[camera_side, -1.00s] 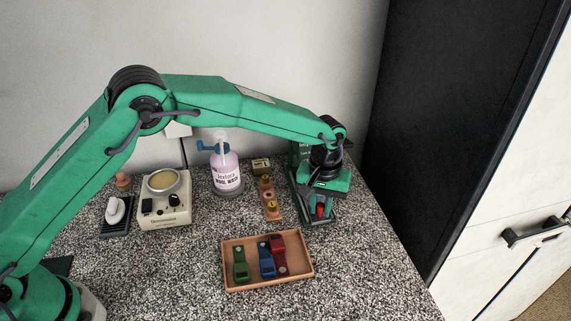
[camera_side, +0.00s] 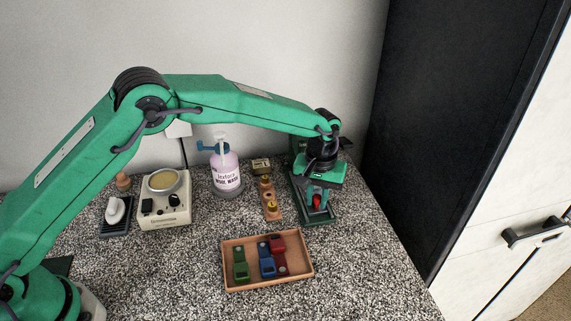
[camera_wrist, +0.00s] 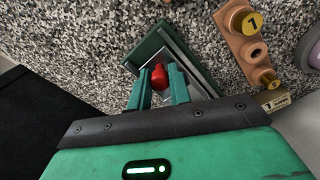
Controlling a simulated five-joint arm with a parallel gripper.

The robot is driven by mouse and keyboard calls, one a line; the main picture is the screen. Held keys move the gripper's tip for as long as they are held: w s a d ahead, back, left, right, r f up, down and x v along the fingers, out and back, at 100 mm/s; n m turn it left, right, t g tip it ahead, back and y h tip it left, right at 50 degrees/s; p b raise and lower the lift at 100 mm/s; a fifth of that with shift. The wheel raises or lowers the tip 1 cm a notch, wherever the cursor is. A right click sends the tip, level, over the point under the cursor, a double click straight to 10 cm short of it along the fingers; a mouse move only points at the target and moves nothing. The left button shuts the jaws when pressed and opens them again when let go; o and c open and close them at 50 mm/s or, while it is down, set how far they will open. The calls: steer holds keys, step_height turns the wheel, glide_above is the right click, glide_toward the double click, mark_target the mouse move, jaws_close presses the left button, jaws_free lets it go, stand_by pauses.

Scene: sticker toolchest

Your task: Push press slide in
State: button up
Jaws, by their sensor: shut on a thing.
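The press (camera_side: 322,214) is a dark green unit on the counter at the right, partly hidden by my arm. It also shows in the wrist view as a green-edged base with a grey metal slide (camera_wrist: 192,58). A red knob (camera_wrist: 159,76) stands on the slide. My gripper (camera_wrist: 160,84) is at the press with its two green fingers on either side of the red knob, shut on it. In the side view the knob (camera_side: 316,202) shows red between the fingers. How far the slide is out is hard to tell.
A wooden block with numbered brass pieces (camera_side: 269,199) stands just left of the press. A wooden tray (camera_side: 234,285) with green, blue and red pieces lies in front. A soap bottle (camera_side: 227,176) and a cream device (camera_side: 164,212) stand further left. A black cabinet is at the right.

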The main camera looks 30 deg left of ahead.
steer(key=shift+w+a, duration=0.45)
steer(key=shift+w, duration=0.05)
steer(key=shift+w+a, duration=0.1)
steer(key=shift+a, duration=0.05)
steer(key=o, duration=0.7)
steer(key=shift+r, duration=0.15)
